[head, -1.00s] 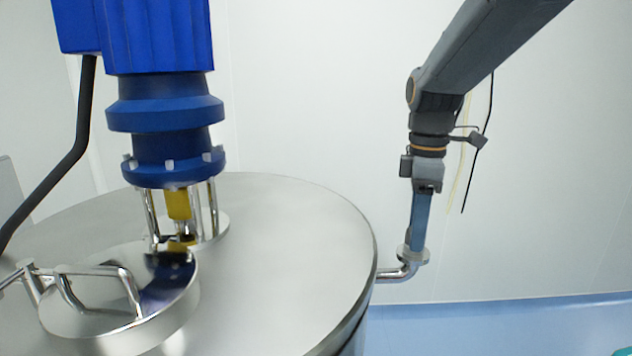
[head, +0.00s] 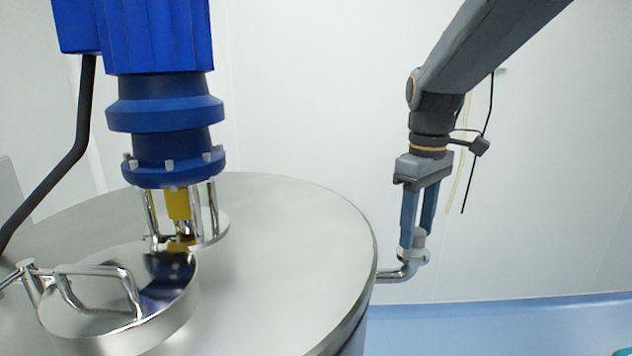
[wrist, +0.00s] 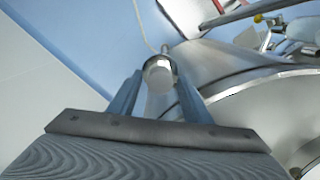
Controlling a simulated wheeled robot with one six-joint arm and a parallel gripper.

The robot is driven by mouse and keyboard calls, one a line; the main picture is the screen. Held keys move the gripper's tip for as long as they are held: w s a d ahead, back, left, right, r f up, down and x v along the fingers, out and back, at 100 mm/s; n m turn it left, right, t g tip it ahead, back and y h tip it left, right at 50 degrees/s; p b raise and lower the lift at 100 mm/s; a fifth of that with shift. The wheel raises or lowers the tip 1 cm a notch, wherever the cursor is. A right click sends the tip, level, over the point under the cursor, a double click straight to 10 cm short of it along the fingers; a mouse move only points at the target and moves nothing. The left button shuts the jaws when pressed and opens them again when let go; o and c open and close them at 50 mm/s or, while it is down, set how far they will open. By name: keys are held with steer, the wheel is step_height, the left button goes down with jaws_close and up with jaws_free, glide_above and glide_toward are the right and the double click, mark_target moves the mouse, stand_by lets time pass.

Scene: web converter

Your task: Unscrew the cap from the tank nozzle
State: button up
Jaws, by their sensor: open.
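The tank nozzle (head: 401,272) is a bent metal pipe at the right side of the steel tank (head: 290,250), with a flange at its upturned end. A small greyish cap (head: 420,238) stands on the flange. In the wrist view the cap (wrist: 159,72) shows as a round pale top between the fingertips. My gripper (head: 418,240) points down with its two blue fingers on either side of the cap. The fingers are open, with the cap between their tips. Whether either finger touches the cap I cannot tell.
A blue motor (head: 165,110) stands on the tank top at the left. A round hatch with a bent metal handle (head: 95,275) lies in front of it.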

steer(key=m, duration=0.4)
stand_by(0.3)
steer(key=m, duration=0.4)
jaws_close()
steer(key=shift+n, duration=2)
steer(key=shift+n, duration=0.9)
